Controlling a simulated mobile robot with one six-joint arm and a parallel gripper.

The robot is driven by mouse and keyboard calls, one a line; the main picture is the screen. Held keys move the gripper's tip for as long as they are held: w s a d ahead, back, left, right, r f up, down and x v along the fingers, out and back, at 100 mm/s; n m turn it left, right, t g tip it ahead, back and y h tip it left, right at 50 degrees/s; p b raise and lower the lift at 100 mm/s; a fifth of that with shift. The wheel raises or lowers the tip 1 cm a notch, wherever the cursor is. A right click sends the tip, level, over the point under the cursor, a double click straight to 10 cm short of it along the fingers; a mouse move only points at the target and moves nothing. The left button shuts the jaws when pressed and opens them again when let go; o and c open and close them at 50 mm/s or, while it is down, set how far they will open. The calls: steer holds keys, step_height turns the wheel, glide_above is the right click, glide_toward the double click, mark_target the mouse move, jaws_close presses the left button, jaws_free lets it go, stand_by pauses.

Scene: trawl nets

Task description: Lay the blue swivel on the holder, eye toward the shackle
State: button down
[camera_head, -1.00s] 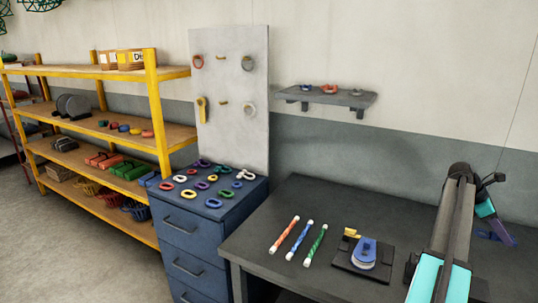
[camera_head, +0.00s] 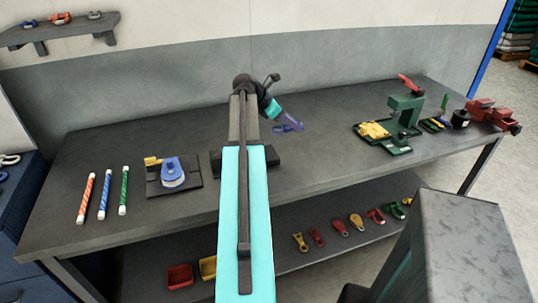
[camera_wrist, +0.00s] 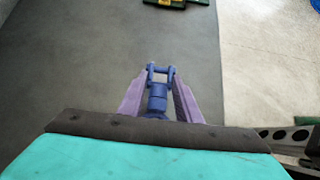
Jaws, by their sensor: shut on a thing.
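My gripper (camera_head: 288,125) points down to the right over the back of the dark table. Its purple fingers also show in the wrist view (camera_wrist: 158,100), shut on the blue swivel (camera_wrist: 157,92). The swivel's forked end with a cross pin points away from the wrist. In the head view the swivel (camera_head: 290,129) is small and partly hidden. A dark plate (camera_head: 153,188) on the table bears a blue fitting (camera_head: 172,170) with a grey round part and a yellow piece (camera_head: 152,161). I cannot tell which thing is the holder.
Orange, blue and green striped rods (camera_head: 104,195) lie left of the plate. A green stand (camera_head: 405,108) with a yellow piece and a red vice (camera_head: 492,113) stand at the right. Several fittings and bins lie on the lower shelf (camera_head: 295,264).

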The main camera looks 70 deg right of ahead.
steer(key=s+a+f+b, duration=0.1)
steer(key=s+a+f, duration=0.1)
steer(key=s+a, duration=0.4)
steer(key=s, duration=0.3)
steer(key=shift+s+a+f+b, duration=0.2)
steer(key=shift+a+f+b, duration=0.1)
steer(key=shift+f, duration=0.1)
steer(key=p, duration=0.3)
glide_above(270, 152)
steer(key=shift+f, duration=0.7)
steer(key=shift+a, duration=0.1)
steer(key=shift+f, duration=0.1)
steer(key=shift+f+p, duration=0.55)
steer(key=shift+f, duration=1.15)
steer(key=shift+f, duration=0.1)
steer(key=c, duration=1.3)
jaws_free()
